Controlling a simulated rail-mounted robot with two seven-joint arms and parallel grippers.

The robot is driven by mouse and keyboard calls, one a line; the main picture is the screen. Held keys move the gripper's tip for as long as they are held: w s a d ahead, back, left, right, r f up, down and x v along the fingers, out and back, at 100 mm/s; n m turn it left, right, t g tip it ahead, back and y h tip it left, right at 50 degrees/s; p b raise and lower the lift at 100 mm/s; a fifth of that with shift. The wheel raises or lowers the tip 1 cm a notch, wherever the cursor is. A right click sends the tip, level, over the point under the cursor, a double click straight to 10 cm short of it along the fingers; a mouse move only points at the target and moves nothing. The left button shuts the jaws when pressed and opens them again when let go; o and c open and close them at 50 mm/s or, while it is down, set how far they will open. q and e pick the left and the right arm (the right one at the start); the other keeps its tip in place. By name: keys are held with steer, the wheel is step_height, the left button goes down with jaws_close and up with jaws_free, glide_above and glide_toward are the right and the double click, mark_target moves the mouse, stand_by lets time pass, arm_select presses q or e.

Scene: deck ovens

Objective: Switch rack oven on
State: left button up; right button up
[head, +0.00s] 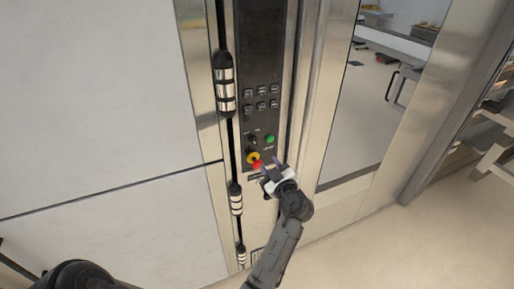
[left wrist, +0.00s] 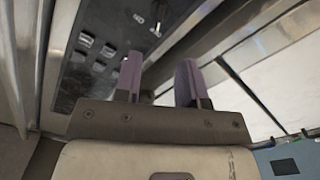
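The rack oven's black control panel (head: 262,75) runs down a metal column in the head view. It carries several small dark buttons (head: 262,98), a dark knob (head: 252,139), a green button (head: 270,139) and a red stop button on a yellow ring (head: 253,158). My left gripper (head: 268,166) is at the panel's lower end, just beside and below the red button; contact cannot be told. In the left wrist view its two purple fingers (left wrist: 160,78) stand apart with nothing between them. The panel (left wrist: 95,50) shows behind them. My right gripper is not in view.
Large pale panels (head: 95,100) lie left of a vertical bar with metal fittings (head: 224,90). A glazed metal door (head: 360,120) stands right of the panel. Shelves (head: 480,150) are at the far right. The floor (head: 400,245) at lower right is clear.

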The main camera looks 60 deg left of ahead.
mark_target(256, 144)
arm_select(q)
steer(key=a, duration=0.3)
steer(key=w+a+p, duration=0.1)
steer(key=a, duration=0.7)
steer(key=shift+w+p, duration=0.35)
steer(key=shift+p, duration=0.05)
steer(key=shift+c, duration=0.2)
steer(key=shift+c, duration=0.8)
jaws_close()
